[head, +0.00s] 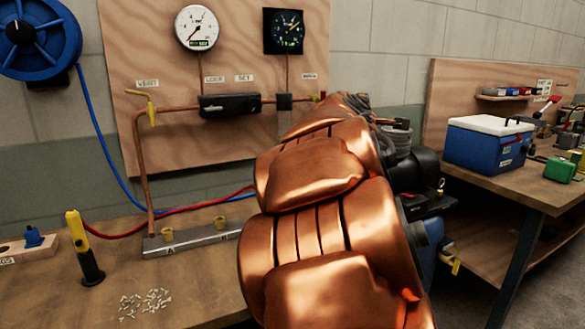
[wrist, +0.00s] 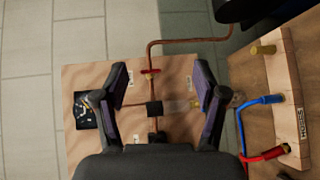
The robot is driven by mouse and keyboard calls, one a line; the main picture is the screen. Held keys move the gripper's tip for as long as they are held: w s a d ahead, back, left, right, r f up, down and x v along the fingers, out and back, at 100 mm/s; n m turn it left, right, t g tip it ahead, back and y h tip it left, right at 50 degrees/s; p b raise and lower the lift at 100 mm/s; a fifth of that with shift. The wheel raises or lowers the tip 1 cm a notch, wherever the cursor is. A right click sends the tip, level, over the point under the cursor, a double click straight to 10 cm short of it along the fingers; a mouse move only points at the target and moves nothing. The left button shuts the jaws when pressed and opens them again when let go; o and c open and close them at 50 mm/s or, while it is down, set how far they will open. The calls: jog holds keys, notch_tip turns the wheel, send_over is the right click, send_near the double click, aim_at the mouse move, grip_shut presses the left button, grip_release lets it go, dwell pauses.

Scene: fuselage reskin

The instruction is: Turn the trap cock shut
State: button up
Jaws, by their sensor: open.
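No fitting reads clearly as the trap cock, so I cannot tell which one it is. In the head view a copper pipe (head: 182,108) on the gauge board carries a yellow lever (head: 149,106) under the VENT label, a black block (head: 230,104) and a small red-tipped end fitting (head: 321,97). My arm hides the gripper in the head view.
A white gauge (head: 197,28) and black gauge (head: 284,31) hang on the board. A yellow-black tool (head: 84,247) and loose small pieces (head: 146,303) are on the bench. A blue cooler (head: 488,144) stands right. Blue (wrist: 262,100) and red (wrist: 266,155) hoses join a wooden block (wrist: 283,90).

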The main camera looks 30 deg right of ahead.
jog(key=w+d+n+t+y+b, duration=0.1)
jog(key=w+n+t+y+b, duration=0.1)
jog(key=w+n+t+b, duration=0.75)
jog(key=w+a+f+n+g+y+b, duration=0.1)
jog(key=w+a+f+n+y+b, duration=0.1)
jog(key=w+f+n+y, duration=0.45)
jog(key=w+a+f+n+g+y+b, duration=0.1)
jog(key=w+a+f+n+y+b, duration=0.2)
jog(key=f+n, duration=0.65)
jog(key=shift+n+t, duration=0.25)
jog(key=shift+n, duration=0.6)
jog(key=shift+w+d+r+p, duration=0.3)
jog(key=shift+w+p, duration=0.5)
jog(key=shift+w, duration=0.5)
jog(key=shift+w+d+r+p, duration=0.3)
jog(key=shift+w+p, duration=0.45)
jog(key=shift+w, duration=0.6)
jog(key=shift+w+d+r+p, duration=0.15)
jog(key=shift+w+d+p, duration=0.2)
jog(key=shift+w+p, duration=0.7)
jog(key=shift+w+d+f, duration=0.15)
jog(key=shift+w, duration=0.5)
jog(key=c, duration=1.2)
